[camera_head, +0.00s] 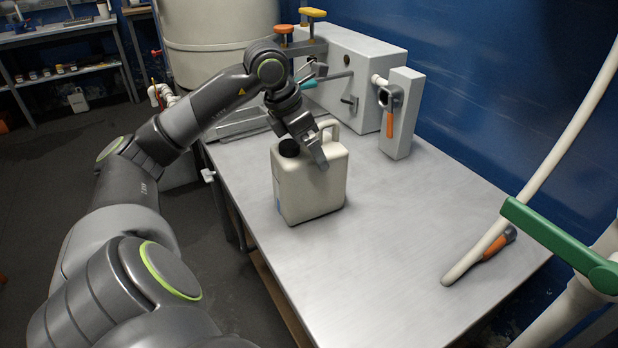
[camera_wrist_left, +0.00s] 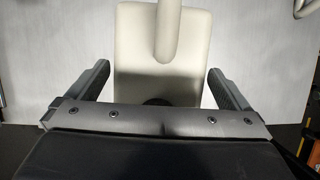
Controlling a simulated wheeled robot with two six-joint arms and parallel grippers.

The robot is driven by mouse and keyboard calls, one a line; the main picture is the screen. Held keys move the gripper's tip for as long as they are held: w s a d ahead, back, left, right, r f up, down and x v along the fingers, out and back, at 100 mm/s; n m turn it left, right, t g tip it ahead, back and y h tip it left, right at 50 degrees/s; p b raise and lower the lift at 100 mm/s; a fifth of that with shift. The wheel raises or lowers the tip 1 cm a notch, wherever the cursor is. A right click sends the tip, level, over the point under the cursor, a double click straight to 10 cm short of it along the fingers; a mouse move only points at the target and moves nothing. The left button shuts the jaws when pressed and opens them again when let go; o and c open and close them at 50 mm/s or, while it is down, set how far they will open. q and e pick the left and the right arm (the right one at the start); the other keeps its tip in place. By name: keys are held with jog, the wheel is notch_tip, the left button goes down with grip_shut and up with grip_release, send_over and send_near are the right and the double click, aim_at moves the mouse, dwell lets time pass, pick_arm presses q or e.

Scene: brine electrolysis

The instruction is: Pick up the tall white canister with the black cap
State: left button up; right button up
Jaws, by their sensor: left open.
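The tall white canister (camera_head: 312,192) stands upright near the left edge of the metal table. Its black cap (camera_head: 289,148) is on the left of its top, and a loop handle (camera_head: 328,128) rises at its right. My left gripper (camera_head: 316,154) is over the top of the canister, partly hiding it. In the left wrist view my left gripper (camera_wrist_left: 158,82) has its fingers wide apart, one on each side of the canister (camera_wrist_left: 133,50) in the picture. The black cap (camera_wrist_left: 156,101) is partly hidden by the gripper body.
An orange-handled tool (camera_head: 497,243) lies near a white pipe (camera_head: 560,150) with a green lever (camera_head: 560,245) at right. The table's (camera_head: 400,210) middle is clear.

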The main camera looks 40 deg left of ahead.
pick_arm(q)
jog(key=shift+w+f, duration=0.3)
jog(key=shift+f, duration=0.3)
jog(key=shift+c, duration=0.3)
jog(key=c, duration=1.7)
